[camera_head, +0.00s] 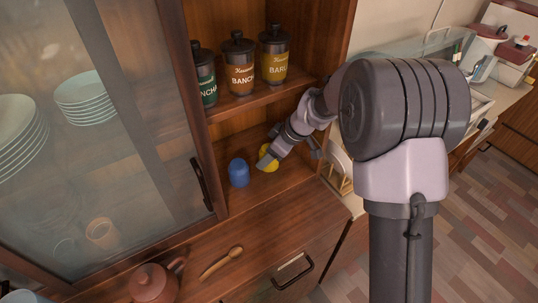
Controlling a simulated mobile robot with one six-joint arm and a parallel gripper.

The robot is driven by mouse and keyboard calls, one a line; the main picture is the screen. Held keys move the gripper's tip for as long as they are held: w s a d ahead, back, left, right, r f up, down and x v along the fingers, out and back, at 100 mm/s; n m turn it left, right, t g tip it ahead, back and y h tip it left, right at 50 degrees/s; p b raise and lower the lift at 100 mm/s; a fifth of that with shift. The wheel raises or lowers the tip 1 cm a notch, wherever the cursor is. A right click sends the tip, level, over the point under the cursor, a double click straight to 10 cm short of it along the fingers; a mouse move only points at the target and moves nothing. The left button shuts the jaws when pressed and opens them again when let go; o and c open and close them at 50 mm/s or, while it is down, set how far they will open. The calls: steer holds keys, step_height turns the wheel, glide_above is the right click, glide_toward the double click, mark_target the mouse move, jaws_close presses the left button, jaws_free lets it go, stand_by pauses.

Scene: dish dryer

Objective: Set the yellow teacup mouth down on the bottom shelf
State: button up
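The yellow teacup (273,165) is at the bottom shelf (266,190) of the open cabinet section, partly covered by my gripper. My gripper (267,157) reaches in from the upper right, and a light grey finger lies across the cup's front left side. The other finger is hidden, so I cannot tell whether the gripper is closed on the cup. The cup's mouth is not visible, and I cannot tell whether its rim touches the shelf. A blue cup (239,173) stands mouth down just left of the yellow one, with a small gap.
Three labelled canisters (239,66) stand on the shelf above. The cabinet's frosted glass door (120,120) is at left, with a dark handle (201,184). A wooden spoon (221,263) and a brown teapot (155,283) are on the lower ledge.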

steer(key=shift+f+b, duration=0.45)
steer(key=shift+b, duration=0.1)
steer(key=o, duration=1.6)
